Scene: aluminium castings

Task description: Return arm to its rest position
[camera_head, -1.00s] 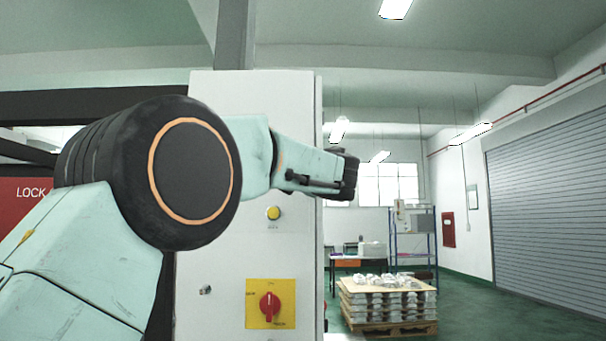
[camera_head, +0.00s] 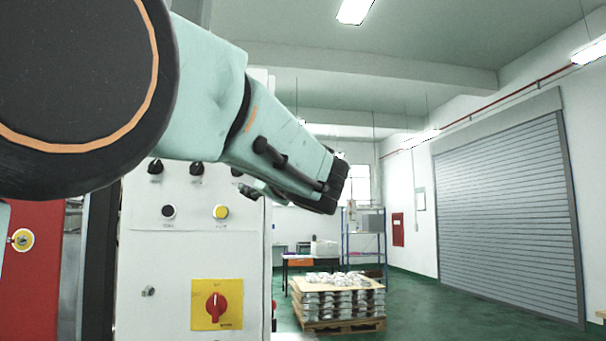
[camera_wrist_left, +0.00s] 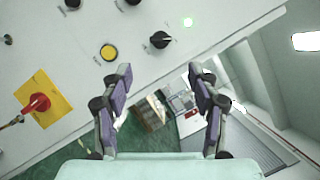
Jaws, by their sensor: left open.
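My left arm (camera_head: 215,90) comes in from the left in the head view and reaches across in front of the white control cabinet. The cabinet panel (camera_wrist_left: 60,130) lies beyond the fingers and looks tilted in that view. The gripper appears clear of it. My right gripper is in neither view.
The cabinet (camera_head: 170,265) carries a red rotary switch (camera_head: 215,304) on a yellow plate, a yellow button (camera_head: 221,212) and black knobs. A pallet of castings (camera_head: 338,302) stands on the green floor. A shutter door (camera_head: 510,200) is at the right. Floor between is clear.

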